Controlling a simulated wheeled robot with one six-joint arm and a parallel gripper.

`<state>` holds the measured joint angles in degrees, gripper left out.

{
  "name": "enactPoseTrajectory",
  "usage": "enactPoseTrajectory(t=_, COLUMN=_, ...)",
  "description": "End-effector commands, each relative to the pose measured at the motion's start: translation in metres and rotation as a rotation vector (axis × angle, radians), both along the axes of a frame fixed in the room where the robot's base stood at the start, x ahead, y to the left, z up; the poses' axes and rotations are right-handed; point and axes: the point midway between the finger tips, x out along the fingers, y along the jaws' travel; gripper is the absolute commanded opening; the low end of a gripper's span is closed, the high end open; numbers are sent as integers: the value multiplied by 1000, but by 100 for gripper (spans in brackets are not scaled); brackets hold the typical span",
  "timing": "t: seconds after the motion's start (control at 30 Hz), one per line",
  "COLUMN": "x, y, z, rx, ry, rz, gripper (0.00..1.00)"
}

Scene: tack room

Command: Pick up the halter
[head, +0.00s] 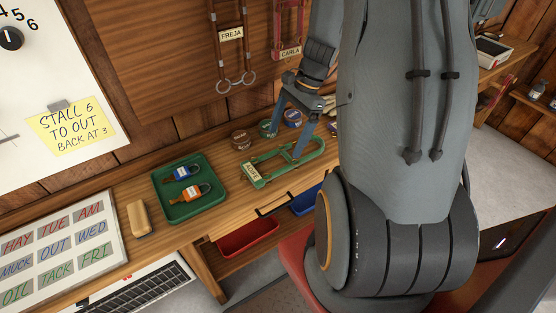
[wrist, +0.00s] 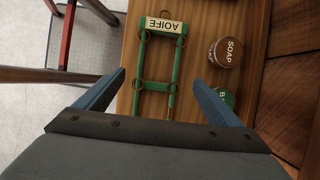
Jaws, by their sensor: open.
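A green halter with brass rings and a cream name plate lies flat on the wooden bench. In the head view the halter (head: 288,163) is right of the green tray, under my gripper. In the wrist view the halter (wrist: 146,60) lies ahead of the fingers, its plate reading AOIFE. My gripper (head: 288,130) has blue fingers, spread open and empty, pointing down over the halter. In the wrist view the gripper (wrist: 158,82) has one finger on each side of the halter's near part. I cannot tell the height above it. My arm hides part of the bench on the right.
Round tins, one a soap tin (wrist: 227,53), stand close beside the halter. A green tray (head: 169,213) holds blue and orange padlocks. Halters marked FREJA (head: 231,34) and CARLA (head: 290,50) hang on the wall. A red bin (head: 247,238) sits below the bench.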

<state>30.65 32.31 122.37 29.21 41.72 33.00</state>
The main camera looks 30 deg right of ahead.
Motion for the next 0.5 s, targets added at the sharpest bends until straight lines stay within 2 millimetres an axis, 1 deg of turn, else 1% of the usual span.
enactPoseTrajectory(t=0.1, x=-1, y=6, z=-12, rx=1, ry=2, rz=3, gripper=88)
enactPoseTrajectory(t=0.27, x=-2, y=11, z=-25, rx=1, ry=2, rz=3, gripper=88)
enactPoseTrajectory(t=0.5, x=-5, y=21, z=-55, rx=0, ry=3, rz=6, gripper=88)
